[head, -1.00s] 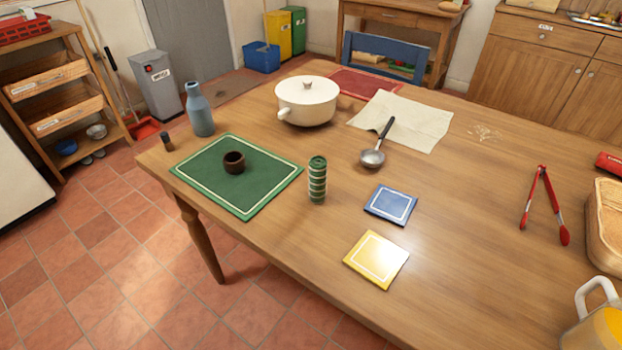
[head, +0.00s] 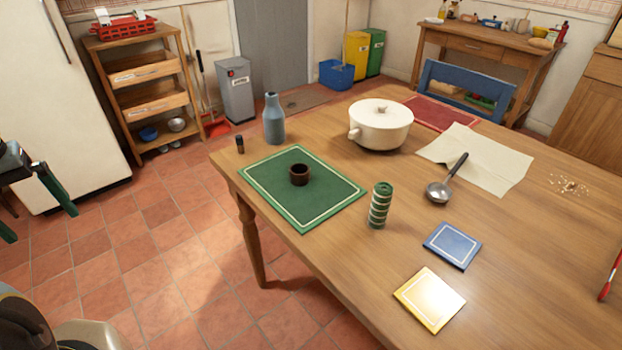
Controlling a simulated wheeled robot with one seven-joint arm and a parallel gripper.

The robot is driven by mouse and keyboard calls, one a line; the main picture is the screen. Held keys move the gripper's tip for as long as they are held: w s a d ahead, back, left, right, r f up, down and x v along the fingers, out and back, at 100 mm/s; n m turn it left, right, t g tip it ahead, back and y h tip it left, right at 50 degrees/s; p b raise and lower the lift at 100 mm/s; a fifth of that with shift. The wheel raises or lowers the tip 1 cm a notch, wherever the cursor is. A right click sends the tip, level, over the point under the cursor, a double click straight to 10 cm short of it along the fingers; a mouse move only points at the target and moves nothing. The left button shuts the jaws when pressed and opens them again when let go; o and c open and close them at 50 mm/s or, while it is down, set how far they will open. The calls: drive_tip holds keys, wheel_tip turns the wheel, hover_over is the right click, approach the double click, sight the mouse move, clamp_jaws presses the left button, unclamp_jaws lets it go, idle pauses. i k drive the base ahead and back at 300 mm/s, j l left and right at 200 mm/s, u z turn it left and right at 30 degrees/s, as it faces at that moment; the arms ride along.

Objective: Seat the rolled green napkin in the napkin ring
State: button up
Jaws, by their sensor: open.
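The rolled green napkin (head: 379,206), banded with pale stripes, stands upright on the wooden table, just right of the green placemat (head: 262,186). The dark brown napkin ring (head: 300,175) lies flat on the placemat, its opening facing up and apparently empty. The napkin and ring are apart. My gripper (head: 44,226) shows at the left edge of the head view, over the floor and well left of the table. Its two dark green fingers are spread, with nothing between them.
A blue bottle (head: 274,121) and a small dark jar (head: 239,144) stand behind the placemat. A white pot (head: 381,126), a ladle (head: 439,191), a blue coaster (head: 453,246) and a yellow one (head: 430,300) surround the napkin. Open floor lies between gripper and table.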

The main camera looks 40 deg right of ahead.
sight(299, 173)
drive_tip(key=l+z, duration=0.15)
drive_tip(key=z, duration=0.9)
drive_tip(key=i+j, duration=0.05)
